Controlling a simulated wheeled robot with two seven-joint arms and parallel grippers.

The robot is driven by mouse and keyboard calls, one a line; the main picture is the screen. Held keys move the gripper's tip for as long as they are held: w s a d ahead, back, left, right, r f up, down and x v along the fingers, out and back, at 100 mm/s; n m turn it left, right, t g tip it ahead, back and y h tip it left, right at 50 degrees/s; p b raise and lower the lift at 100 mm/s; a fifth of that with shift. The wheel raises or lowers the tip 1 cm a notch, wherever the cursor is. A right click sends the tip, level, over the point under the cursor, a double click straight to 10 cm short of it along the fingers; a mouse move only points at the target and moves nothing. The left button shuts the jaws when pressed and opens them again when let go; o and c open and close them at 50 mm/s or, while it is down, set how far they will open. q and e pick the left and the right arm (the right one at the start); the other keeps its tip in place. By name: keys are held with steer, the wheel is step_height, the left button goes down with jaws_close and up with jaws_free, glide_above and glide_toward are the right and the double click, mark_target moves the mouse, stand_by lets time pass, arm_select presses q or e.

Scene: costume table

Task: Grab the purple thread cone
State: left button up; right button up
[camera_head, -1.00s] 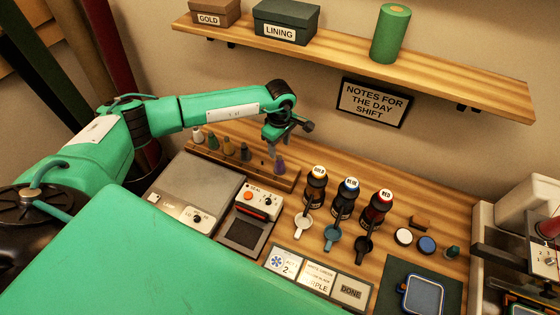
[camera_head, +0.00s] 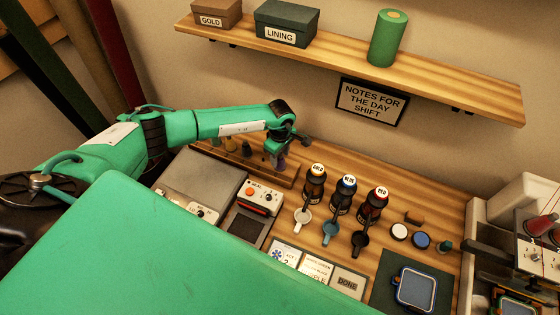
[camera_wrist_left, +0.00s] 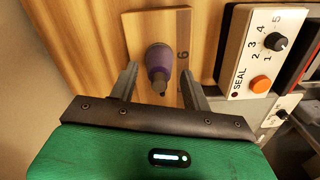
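The purple thread cone (camera_wrist_left: 159,62) stands on the wooden rack (camera_wrist_left: 136,25) in the left wrist view, near the rack's end. My left gripper (camera_wrist_left: 162,75) is open, with one finger on each side of the cone; I see a gap on both sides. In the head view my left gripper (camera_head: 276,160) is low over the right end of the rack, and the cone (camera_head: 281,164) is partly hidden by it. My right gripper is not in view.
Other thread cones (camera_head: 231,145) stand left along the rack. The seal box (camera_head: 258,197) with dial and orange button is close in front. Gold, blue and red bottles (camera_head: 346,195) stand to the right. The shelf (camera_head: 350,57) runs above.

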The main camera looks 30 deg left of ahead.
arm_select(q)
steer(key=c, duration=0.8)
steer(key=shift+r, duration=0.1)
steer(key=shift+c, duration=0.2)
